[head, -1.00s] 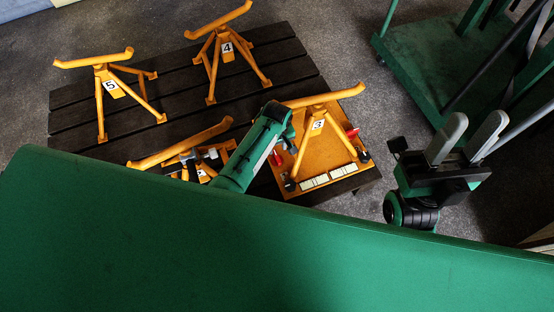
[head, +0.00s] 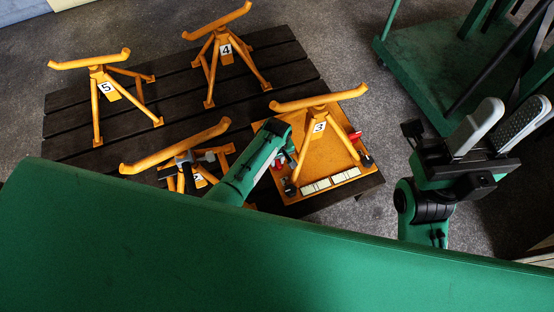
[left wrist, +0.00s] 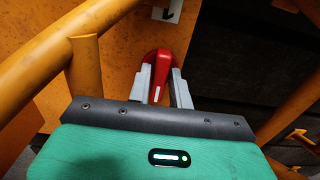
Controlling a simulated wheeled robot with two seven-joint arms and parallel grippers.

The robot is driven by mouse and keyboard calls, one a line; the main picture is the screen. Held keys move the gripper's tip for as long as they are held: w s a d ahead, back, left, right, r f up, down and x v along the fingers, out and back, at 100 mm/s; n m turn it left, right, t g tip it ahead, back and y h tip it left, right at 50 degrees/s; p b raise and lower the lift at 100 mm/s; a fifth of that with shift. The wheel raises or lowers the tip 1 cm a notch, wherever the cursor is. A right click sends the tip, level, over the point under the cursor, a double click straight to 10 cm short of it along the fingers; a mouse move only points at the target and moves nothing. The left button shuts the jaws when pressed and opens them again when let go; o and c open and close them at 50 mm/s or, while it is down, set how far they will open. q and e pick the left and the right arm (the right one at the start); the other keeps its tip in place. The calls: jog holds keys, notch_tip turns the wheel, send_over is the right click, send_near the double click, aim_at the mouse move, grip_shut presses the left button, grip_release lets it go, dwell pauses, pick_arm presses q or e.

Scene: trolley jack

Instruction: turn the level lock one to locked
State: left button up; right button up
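A red lever (left wrist: 160,62) stands on the orange board in the left wrist view, just beside an orange stand leg. My left gripper (left wrist: 163,80) has one grey finger on each side of this lever, and the lever fills the gap at the tips. In the head view a red piece (head: 276,159) shows by the left side of stand 3, close to the end of my left arm; the left fingers are hidden there. Another red piece (head: 355,134) is at the board's right side. My right gripper (head: 492,128) is open and empty, off to the right.
Stand 3 (head: 318,127) rises from the orange board (head: 345,160), close to my left arm. Orange stands 4 (head: 226,50) and 5 (head: 105,87) and another low one (head: 180,147) stand on the dark slatted table (head: 165,92). A green trolley (head: 425,70) stands at the right.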

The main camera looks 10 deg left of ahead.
pick_arm(q)
grip_shut()
